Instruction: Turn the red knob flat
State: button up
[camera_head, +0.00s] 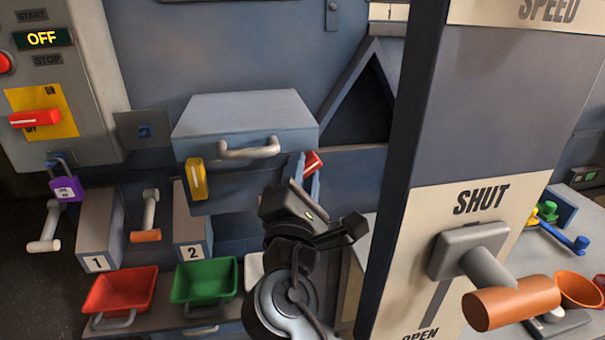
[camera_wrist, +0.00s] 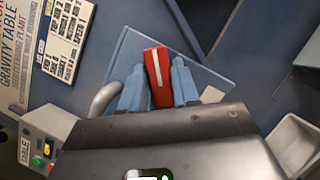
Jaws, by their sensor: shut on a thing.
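The red knob (camera_head: 313,163) with a white stripe is on the front below the grey box (camera_head: 250,118), at its right end. It is mostly hidden by my gripper in the head view and looks tilted there. In the wrist view the red knob (camera_wrist: 157,72) stands between the two blue fingers of my gripper (camera_wrist: 158,88), which touch it on both sides. My gripper (camera_head: 307,176) is shut on it. Another red handle (camera_head: 35,119) sits nearly level on a yellow ON/OFF plate at the far left.
A yellow knob (camera_head: 196,179) stands upright left of my gripper. A curved handle (camera_head: 249,149) juts from the box close by. A large post with a SHUT lever (camera_head: 510,303) stands at the right. Red (camera_head: 120,290) and green (camera_head: 203,281) bins sit below.

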grip_shut()
jog(key=shift+m, duration=0.3)
jog(key=shift+r+m+g+h+p, duration=0.1)
jog(key=shift+m+g+h+p, duration=0.4)
jog(key=shift+m, duration=1.25)
jog(key=shift+m+g+h+b, duration=0.1)
jog(key=shift+m+g+h, duration=0.1)
jog(key=shift+m+g, duration=1.15)
jog(key=shift+m+t, duration=0.45)
jog(key=shift+m, duration=0.05)
jog(key=o, duration=0.7)
grip_release()
jog(key=shift+o, duration=0.2)
